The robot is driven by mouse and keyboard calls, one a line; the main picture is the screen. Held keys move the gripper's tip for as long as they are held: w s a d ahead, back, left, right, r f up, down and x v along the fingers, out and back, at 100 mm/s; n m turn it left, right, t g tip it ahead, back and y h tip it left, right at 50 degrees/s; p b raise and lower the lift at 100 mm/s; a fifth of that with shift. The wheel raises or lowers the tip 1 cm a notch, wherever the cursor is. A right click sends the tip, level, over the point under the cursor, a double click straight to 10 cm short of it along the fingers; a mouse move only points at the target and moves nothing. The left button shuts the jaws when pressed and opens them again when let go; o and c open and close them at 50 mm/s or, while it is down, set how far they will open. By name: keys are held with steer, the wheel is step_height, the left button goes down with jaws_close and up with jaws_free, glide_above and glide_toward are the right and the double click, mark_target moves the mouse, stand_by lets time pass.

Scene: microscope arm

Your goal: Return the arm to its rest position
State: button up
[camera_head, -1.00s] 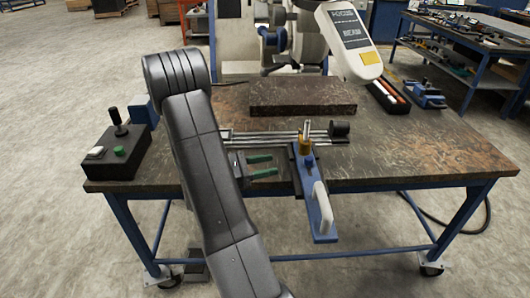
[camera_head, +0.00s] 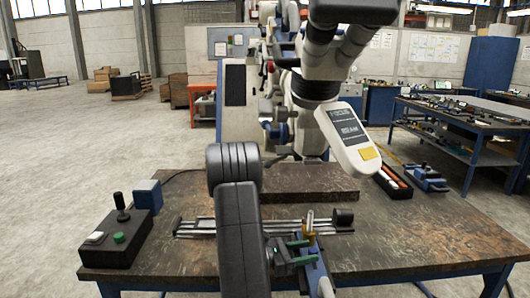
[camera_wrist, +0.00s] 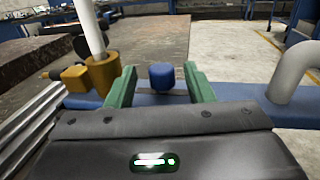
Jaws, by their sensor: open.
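My gripper (camera_head: 303,253) has green fingers and is open. In the wrist view its fingers (camera_wrist: 160,76) stand on either side of a blue knob (camera_wrist: 162,77), with gaps; I cannot tell how deep the knob sits between them. The knob is on a blue bar (camera_wrist: 238,96) with a pale curved handle (camera_wrist: 293,70) at right and a brass post clamp (camera_wrist: 102,76) at left. In the head view the bar (camera_head: 316,272) lies at the table's front, partly hidden by my gripper. The beige microscope (camera_head: 318,100) stands behind, its labelled arm (camera_head: 347,138) angled down right.
A dark slab (camera_head: 310,183) lies behind. A joystick box (camera_head: 118,238) stands at left, a dark tray (camera_head: 393,184) at right. The table's right front is clear.

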steer(key=shift+x, duration=1.45)
